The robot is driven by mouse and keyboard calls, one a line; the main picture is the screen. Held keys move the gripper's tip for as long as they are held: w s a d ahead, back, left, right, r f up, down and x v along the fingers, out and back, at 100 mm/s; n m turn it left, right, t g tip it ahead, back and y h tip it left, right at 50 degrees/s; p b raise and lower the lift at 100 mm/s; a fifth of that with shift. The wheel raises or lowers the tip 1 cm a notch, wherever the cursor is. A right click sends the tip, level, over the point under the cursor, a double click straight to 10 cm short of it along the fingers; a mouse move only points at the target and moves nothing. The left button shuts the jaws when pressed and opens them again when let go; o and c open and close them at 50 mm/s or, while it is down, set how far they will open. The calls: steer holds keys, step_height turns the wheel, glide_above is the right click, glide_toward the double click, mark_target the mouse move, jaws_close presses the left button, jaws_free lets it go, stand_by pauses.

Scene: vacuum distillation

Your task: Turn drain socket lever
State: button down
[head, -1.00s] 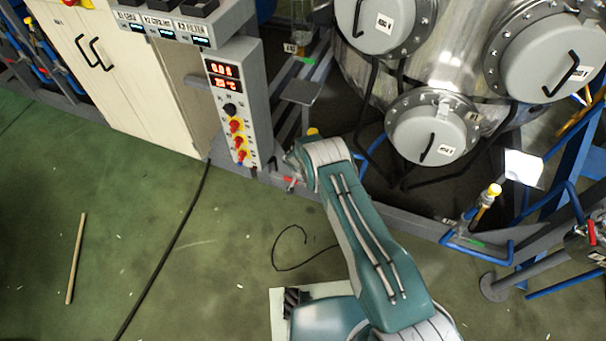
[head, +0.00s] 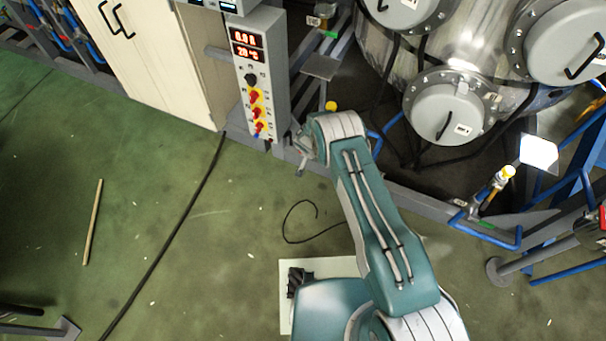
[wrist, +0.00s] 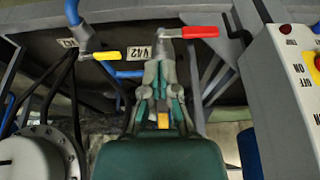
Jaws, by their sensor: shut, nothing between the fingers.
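In the wrist view a red lever (wrist: 200,32) points right from a metal fitting on the grey frame beam. A yellow lever (wrist: 107,55) sits on a blue pipe to the left. I cannot tell which of them is the drain socket lever. My gripper (wrist: 160,66) is shut and empty, its tips just below the red lever's fitting in the picture; whether they touch it is unclear. In the head view my gripper (head: 303,162) is low beside the frame, below the control panel, and small; the levers cannot be made out there.
A control panel (head: 262,85) with red knobs stands close to my gripper; its grey box (wrist: 285,90) fills the wrist view's right side. A steel vessel (head: 450,105) with round hatches is to the right. Blue pipes and a yellow-topped valve (head: 495,185) are at right.

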steer(key=s+a, duration=0.2)
steer(key=s, duration=0.5)
steer(key=shift+s+a, duration=0.3)
steer(key=shift+a, duration=0.05)
